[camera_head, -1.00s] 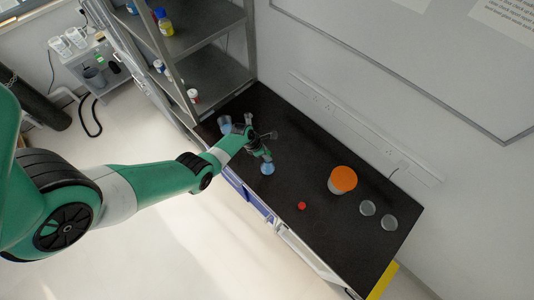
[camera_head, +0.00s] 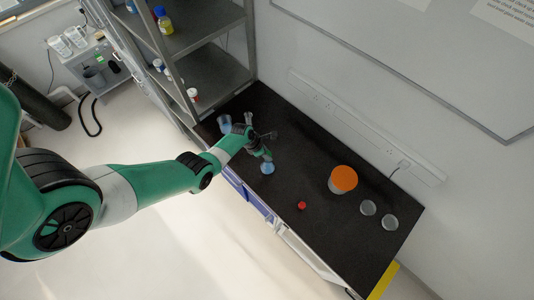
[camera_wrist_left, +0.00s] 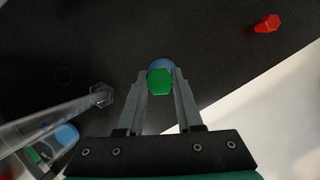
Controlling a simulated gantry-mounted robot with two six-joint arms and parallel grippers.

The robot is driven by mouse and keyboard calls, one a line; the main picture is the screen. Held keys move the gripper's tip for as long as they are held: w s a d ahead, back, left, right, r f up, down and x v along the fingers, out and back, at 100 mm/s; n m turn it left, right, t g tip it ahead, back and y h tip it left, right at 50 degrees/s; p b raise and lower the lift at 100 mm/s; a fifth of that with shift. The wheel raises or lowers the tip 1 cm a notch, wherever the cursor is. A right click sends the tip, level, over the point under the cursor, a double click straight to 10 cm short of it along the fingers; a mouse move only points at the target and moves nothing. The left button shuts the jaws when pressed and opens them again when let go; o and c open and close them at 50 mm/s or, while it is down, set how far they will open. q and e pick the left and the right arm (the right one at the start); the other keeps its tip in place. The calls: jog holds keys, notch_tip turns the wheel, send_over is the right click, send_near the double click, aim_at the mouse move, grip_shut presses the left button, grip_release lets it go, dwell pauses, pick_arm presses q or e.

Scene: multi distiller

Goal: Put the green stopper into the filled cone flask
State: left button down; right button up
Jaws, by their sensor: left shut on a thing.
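My left gripper (camera_head: 264,154) is shut on the green stopper (camera_wrist_left: 160,82), which sits between the fingertips in the left wrist view. The cone flask (camera_head: 267,169) with blue liquid stands on the black bench, right at the gripper's fingertips in the head view. In the left wrist view the flask (camera_wrist_left: 162,64) shows as a blue rounded shape just behind the stopper, partly hidden by it. I cannot tell whether the stopper touches the flask's mouth. My right gripper is not in view.
A red stopper (camera_head: 302,206), an orange-topped container (camera_head: 342,180) and two clear round dishes (camera_head: 368,208) lie to the right. A vessel with blue liquid (camera_head: 225,124) and a clear glass cylinder (camera_wrist_left: 50,122) stand close to the gripper. Metal shelves (camera_head: 205,73) rise at the bench's left end.

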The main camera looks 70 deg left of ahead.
pick_arm(q)
jog(key=shift+f+b, duration=0.55)
jog(key=shift+f, duration=0.1)
jog(key=shift+c, duration=2.4)
grip_release()
